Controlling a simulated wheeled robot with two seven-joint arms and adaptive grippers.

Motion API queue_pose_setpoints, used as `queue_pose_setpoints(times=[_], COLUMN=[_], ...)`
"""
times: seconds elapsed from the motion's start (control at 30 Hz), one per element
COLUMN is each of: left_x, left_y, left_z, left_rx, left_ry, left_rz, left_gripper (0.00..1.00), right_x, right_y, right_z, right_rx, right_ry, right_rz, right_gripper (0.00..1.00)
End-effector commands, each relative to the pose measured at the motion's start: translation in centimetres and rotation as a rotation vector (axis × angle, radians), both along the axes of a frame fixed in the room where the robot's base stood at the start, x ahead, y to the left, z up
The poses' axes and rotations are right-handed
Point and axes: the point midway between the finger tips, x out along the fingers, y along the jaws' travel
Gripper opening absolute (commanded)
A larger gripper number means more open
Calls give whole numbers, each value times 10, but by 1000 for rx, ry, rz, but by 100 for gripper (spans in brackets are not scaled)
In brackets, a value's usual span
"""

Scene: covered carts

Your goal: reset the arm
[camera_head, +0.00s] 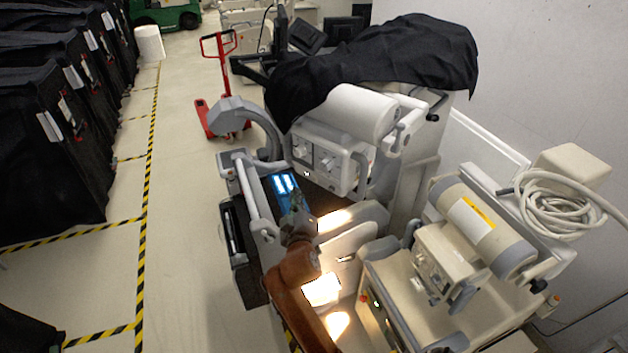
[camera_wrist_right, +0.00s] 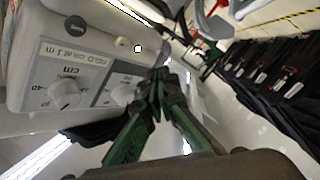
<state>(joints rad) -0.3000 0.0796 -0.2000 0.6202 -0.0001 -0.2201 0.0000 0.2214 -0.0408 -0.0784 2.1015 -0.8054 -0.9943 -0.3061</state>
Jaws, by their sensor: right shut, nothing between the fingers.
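My right arm, with a rust-brown link, reaches up from the bottom of the head view. Its gripper (camera_head: 295,202) is over the grey-white medical machine (camera_head: 352,228), in front of a blue lit panel (camera_head: 284,183). In the right wrist view the green-fingered gripper (camera_wrist_right: 158,82) is shut and empty, its tips together. A white control box (camera_wrist_right: 85,62) with dials and a label is close on the left of the fingers there. I cannot tell whether they touch. My left gripper is in neither view.
A second machine (camera_head: 470,228) with a coiled white cable (camera_head: 548,203) stands at the right, by the wall. Black-covered carts (camera_head: 48,150) line the left. A red pallet jack (camera_head: 222,85) stands behind. The floor aisle (camera_head: 180,190) between the carts and machines is clear.

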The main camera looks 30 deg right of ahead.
Motion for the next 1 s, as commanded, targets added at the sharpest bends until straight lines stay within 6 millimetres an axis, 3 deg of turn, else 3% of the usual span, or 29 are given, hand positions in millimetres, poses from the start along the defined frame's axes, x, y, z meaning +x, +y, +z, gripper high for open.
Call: queue_pose_setpoints(times=[0.4, 0.47, 0.53, 0.67, 0.83, 1.0], left_x=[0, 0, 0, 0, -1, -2], left_y=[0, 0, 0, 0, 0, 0], left_z=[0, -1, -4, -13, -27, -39], left_rx=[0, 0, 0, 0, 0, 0], left_ry=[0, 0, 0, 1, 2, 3], left_rz=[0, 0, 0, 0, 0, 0], left_gripper=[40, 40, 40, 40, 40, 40], right_x=[0, 3, 9, 27, 41, 30], right_y=[0, 1, 4, 14, 30, 41], right_z=[-1, -8, -27, -97, -221, -344], right_rx=[0, 1, 4, 23, 78, 152], right_ry=[1, 11, 36, 120, 259, 393], right_rz=[1, 6, 19, 68, 142, 194], right_gripper=[0, 0, 0, 0, 0, 0])
